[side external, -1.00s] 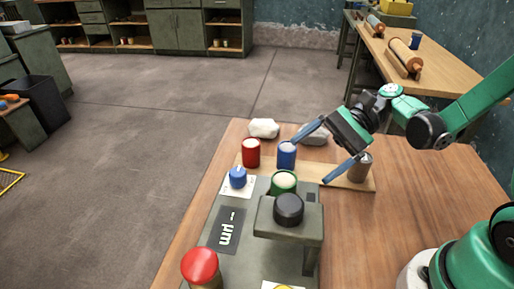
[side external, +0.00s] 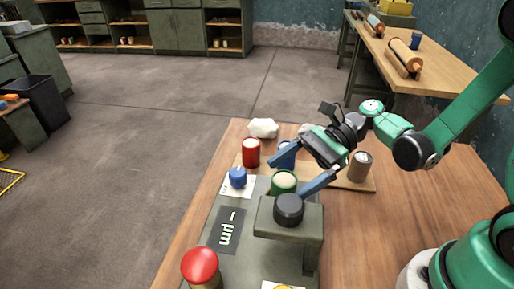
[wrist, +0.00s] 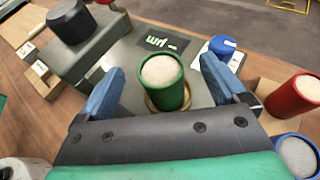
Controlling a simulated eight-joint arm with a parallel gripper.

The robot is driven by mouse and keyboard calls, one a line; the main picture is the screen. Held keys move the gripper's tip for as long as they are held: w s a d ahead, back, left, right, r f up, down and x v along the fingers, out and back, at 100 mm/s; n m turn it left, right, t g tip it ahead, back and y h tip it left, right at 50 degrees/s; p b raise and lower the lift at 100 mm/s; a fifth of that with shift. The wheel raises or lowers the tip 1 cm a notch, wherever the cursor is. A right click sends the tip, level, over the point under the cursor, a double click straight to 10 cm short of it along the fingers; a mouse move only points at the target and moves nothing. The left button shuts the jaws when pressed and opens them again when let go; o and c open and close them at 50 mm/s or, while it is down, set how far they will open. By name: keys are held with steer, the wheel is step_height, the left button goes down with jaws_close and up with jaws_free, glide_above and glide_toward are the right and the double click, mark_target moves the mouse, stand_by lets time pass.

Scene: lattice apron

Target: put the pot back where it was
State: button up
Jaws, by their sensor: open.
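A green pot (side external: 284,182) with a pale filling stands upright on the grey device (side external: 213,257). In the wrist view, the green pot (wrist: 165,92) rests on a small round tan base, between my two blue fingers. My gripper (side external: 288,181) is open, with one finger on each side of the green pot and visible gaps in the wrist view (wrist: 163,68). A red pot (side external: 251,153), a partly hidden blue pot (side external: 284,146) and a brown pot (side external: 360,168) stand along a wooden board (side external: 347,184) behind the device.
A black knob (side external: 289,208) on a raised grey block stands close in front of the green pot. A blue knob (side external: 238,177) is to its left and a red button (side external: 200,266) is nearer the camera. A white stone (side external: 264,128) lies behind.

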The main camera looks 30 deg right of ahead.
jaws_close()
steer(key=shift+r, duration=0.1)
